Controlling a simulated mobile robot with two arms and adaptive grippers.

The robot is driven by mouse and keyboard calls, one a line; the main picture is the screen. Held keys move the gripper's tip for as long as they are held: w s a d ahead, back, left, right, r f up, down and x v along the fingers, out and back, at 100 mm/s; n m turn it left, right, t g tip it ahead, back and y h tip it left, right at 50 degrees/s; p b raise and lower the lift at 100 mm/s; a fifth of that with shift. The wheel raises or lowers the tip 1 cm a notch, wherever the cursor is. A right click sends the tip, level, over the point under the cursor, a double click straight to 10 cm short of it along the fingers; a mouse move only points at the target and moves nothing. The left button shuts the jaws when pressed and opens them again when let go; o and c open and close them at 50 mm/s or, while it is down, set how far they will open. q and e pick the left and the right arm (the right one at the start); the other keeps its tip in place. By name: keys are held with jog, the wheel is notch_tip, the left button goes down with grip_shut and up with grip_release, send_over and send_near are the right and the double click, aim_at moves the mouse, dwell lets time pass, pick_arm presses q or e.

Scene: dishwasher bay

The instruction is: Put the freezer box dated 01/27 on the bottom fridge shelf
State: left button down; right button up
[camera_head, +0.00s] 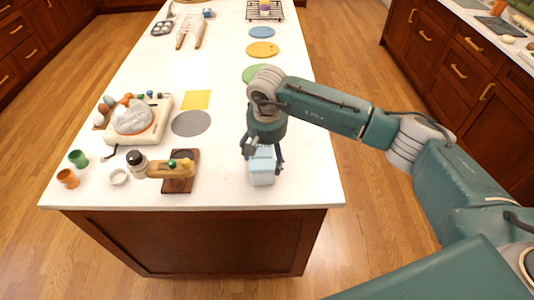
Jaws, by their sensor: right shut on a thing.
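A light blue box (262,173) is at the front right part of the white island counter. My right gripper (263,160) reaches down over it, with a dark finger on each side, and is shut on it. I cannot tell whether the box touches the counter or is just above it. No date can be read on the box from here. My left gripper is not in view. No fridge or fridge shelf shows.
A wooden stand (180,171), a dark-topped jar (138,163) and a white ring (118,177) are left of the box. Green (78,158) and orange (68,178) cups stand at the left edge. Coloured discs (262,49) lie behind my gripper. Wooden floor is free right of the island.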

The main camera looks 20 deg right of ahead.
jog(key=o, duration=1.5)
jog(key=shift+f, duration=0.1)
jog(key=shift+r, duration=0.3)
jog(key=r+b, duration=0.1)
jog(key=r, duration=0.3)
jog(key=s+r+b, duration=0.1)
jog(key=r+b, duration=0.1)
jog(key=r, duration=0.1)
jog(key=r+b, duration=0.1)
jog(key=r, duration=0.3)
jog(key=shift+s+a+r+b, duration=0.25)
jog(key=shift+s+r+b, duration=0.05)
jog(key=shift+s+r, duration=0.1)
jog(key=shift+f, duration=0.1)
